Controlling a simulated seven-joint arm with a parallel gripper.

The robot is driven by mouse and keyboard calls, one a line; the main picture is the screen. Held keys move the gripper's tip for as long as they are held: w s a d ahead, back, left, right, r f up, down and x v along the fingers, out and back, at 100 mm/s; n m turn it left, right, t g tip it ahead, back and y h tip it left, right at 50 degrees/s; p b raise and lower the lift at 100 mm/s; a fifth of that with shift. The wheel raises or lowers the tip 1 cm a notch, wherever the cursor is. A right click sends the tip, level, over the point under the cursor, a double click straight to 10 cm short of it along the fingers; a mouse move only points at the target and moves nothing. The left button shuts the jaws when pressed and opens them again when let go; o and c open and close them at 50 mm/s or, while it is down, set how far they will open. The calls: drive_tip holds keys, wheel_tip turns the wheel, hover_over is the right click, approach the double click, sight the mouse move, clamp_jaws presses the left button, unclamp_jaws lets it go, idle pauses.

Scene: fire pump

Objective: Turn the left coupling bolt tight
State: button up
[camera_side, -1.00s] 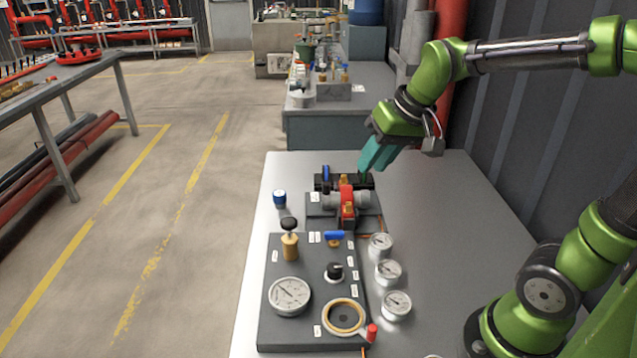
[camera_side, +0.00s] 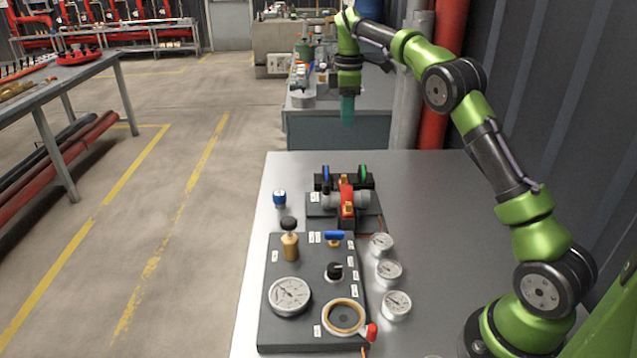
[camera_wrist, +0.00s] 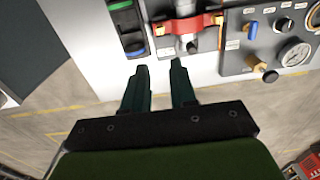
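The red coupling (camera_side: 347,203) sits across a grey pipe (camera_side: 328,199) on a dark base plate on the bench. Small brass-coloured bolt heads (camera_side: 345,181) show on it, at its far and near ends. In the wrist view the red coupling (camera_wrist: 190,24) is at the top centre, beyond my fingers. I cannot tell clearly which bolt is the left one there. My gripper (camera_wrist: 159,66) has its two teal fingers apart with nothing between them. In the side view my gripper (camera_side: 347,111) hangs beyond the bench's far edge, fingers pointing down, clear of the coupling.
A black block with a blue lever (camera_side: 326,174) and a green lever (camera_side: 363,172) stands just behind the coupling. A panel (camera_side: 308,265) with gauges and knobs lies in front. Loose gauges (camera_side: 388,272) lie to its right, and a blue-capped part (camera_side: 280,198) stands left. The bench's right side is clear.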

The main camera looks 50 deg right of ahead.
sight(344, 176)
wheel_tip(344, 176, down, 17)
drive_tip(key=shift+r, duration=0.1)
idle(0.4)
clamp_jaws()
